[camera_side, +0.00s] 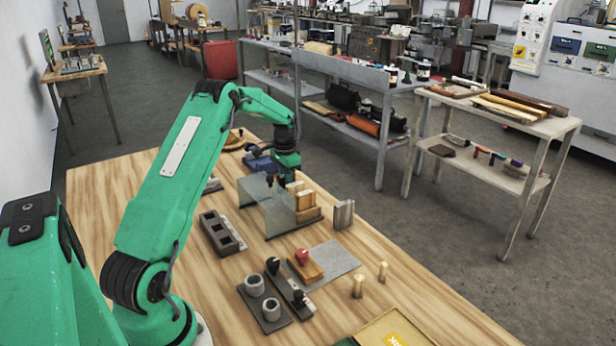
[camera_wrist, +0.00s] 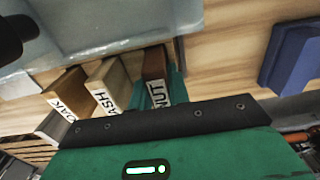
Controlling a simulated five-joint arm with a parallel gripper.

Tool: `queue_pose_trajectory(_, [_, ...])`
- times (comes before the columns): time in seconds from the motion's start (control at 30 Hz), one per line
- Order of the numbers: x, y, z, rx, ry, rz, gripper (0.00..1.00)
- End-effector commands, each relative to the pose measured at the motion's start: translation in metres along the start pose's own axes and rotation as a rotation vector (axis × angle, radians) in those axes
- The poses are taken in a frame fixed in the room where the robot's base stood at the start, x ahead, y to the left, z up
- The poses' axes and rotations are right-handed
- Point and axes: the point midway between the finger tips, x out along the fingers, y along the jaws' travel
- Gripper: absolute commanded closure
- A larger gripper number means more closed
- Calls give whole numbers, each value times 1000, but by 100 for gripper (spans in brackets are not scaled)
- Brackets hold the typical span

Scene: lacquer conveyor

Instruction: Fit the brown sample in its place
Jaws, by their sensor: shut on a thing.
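The brown sample (camera_wrist: 154,65) is a dark wooden block with a white label ending in "NUT". In the wrist view it stands against the green jaw of my gripper (camera_wrist: 165,88), which is shut on it. In the side view my gripper (camera_side: 286,172) is behind the clear screen, and I cannot make out the brown sample there. Left of the brown sample in the wrist view are the pale ash block (camera_wrist: 110,82) and the oak block (camera_wrist: 66,90), both labelled.
The clear upright screen (camera_side: 264,208) stands close to my gripper, with pale wooden blocks (camera_side: 305,201) beside it. A blue object (camera_side: 262,163) is behind.

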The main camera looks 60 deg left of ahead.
Motion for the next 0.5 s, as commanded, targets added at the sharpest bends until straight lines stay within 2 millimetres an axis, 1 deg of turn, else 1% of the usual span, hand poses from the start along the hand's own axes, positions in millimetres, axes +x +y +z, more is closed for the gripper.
queue_pose_trajectory(0.5, [14, 0, 0, 0, -1, 1, 100])
